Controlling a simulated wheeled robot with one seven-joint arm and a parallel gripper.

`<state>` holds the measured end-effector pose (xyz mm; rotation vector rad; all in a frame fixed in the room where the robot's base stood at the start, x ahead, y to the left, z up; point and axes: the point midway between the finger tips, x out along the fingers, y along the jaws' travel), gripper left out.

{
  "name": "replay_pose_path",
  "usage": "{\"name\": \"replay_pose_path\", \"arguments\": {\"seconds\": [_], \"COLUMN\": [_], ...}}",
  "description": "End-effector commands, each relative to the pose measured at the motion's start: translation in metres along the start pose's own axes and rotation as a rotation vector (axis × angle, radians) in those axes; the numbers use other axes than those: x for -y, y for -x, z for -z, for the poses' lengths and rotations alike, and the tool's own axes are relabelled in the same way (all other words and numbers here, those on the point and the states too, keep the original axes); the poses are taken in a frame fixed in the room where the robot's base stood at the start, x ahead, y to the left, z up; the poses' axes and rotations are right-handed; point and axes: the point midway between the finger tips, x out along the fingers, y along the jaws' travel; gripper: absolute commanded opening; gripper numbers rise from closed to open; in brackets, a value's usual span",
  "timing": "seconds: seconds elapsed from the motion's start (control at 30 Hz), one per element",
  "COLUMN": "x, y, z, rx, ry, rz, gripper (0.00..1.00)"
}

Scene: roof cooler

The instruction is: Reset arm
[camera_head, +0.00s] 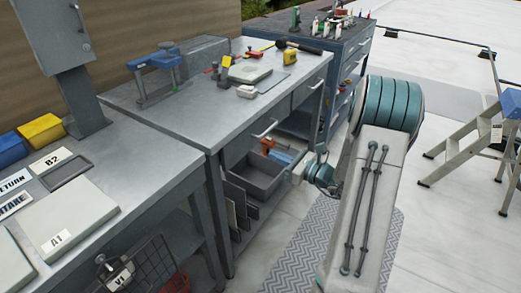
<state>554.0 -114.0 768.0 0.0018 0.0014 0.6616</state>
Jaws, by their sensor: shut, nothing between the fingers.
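My arm (368,205) fills the right middle of the view, with its large teal joint (388,104) at the top and a pale link hanging toward the bottom edge. Behind it, my wrist (322,170) shows small beside the front of the far workbench. My gripper (299,168) is partly visible at the end of the wrist, by the bench's lower shelf. It is shut and holds nothing. Its fingertips are too small and covered to make out clearly.
The grey workbench (207,123) carries a blue clamp and small tools; a grey bin (262,178) sits below. A nearer bench (107,172) holds labelled plates. A stepladder (470,150) stands right. Open floor lies between arm and ladder.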

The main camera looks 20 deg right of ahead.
Motion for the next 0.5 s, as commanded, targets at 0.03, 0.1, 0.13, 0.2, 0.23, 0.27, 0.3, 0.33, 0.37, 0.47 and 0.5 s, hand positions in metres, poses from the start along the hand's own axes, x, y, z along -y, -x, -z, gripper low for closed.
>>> {"name": "replay_pose_path", "arguments": {"seconds": [0.03,0.1,0.13,0.2,0.23,0.27,0.3,0.33,0.37,0.47,0.5], "x": [0.000,-0.001,-0.001,-0.001,-0.001,-0.001,-0.001,-0.001,-0.001,-0.001,-0.003], "y": [0.010,0.021,0.025,0.033,0.035,0.037,0.040,0.041,0.042,0.043,0.042], "z": [-0.001,-0.001,0.000,0.000,0.000,0.000,0.000,0.000,0.000,0.000,-0.002], "rx": [0.000,0.000,-0.001,0.000,0.000,0.000,0.000,0.000,0.000,-0.001,-0.004], "ry": [0.000,0.000,0.000,0.000,0.000,0.000,0.001,0.001,0.001,0.002,0.006], "rz": [0.000,-0.002,-0.002,-0.004,-0.004,-0.004,-0.005,-0.005,-0.005,-0.006,-0.014], "gripper": [0.00,0.00,0.00,0.00,0.00,0.00,0.00,0.00,0.00,0.00,0.00]}}
